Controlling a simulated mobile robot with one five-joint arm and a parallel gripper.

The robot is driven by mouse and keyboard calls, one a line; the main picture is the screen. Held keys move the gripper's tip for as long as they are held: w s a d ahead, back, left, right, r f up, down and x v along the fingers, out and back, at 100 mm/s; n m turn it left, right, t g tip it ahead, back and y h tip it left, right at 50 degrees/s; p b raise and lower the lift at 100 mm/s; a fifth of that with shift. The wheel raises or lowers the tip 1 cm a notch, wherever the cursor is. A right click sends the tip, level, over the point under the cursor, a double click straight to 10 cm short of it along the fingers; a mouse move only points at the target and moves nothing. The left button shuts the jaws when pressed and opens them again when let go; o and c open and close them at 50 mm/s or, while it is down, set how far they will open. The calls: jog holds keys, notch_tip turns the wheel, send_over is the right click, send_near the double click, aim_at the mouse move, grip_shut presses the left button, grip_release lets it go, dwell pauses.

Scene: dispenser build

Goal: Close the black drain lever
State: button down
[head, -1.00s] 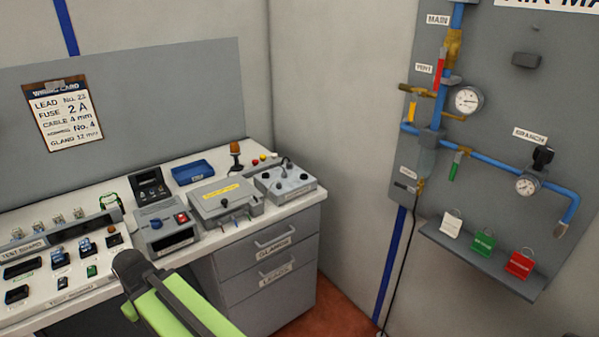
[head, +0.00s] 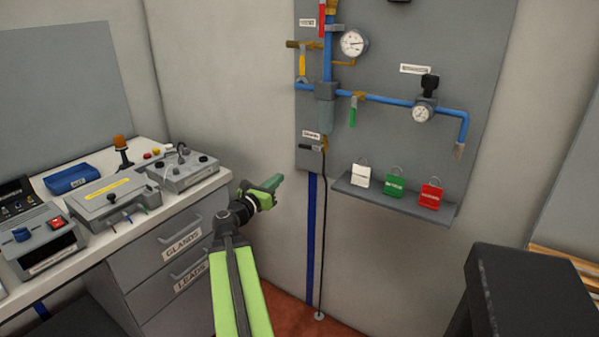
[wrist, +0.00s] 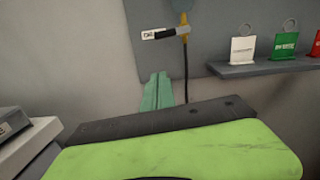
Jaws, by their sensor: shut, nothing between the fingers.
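The black drain lever (head: 310,147) sits at the lower left of the grey air panel, below the "DRAIN" label. It points left, roughly level, from a small brass valve (head: 324,143). In the wrist view the lever (wrist: 174,33) shows near the top, with the brass fitting at its right end. My gripper (head: 275,182) is shut and empty. It is left of the panel and a little lower than the lever, apart from it. In the wrist view its green fingers (wrist: 157,90) show below the lever.
A shelf (head: 390,200) with white, green and red tags juts out right of the drain. A black hose (head: 322,230) hangs from the valve to the floor. The bench with drawers (head: 180,250) stands at left. A dark stool-like block (head: 520,285) stands at lower right.

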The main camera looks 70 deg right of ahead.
jog(key=s+d+r+p, duration=0.2)
jog(key=d, duration=0.3)
jog(key=s+d+r+p, duration=0.2)
jog(key=s+d, duration=0.1)
jog(key=d, duration=0.3)
jog(key=shift+d+g+p, duration=0.25)
jog(key=shift+g+p, duration=0.05)
jog(key=shift+w+d+r+p, duration=0.2)
jog(key=shift+d+r+p, duration=0.1)
jog(key=shift+r+p, duration=0.3)
jog(key=shift+f, duration=0.15)
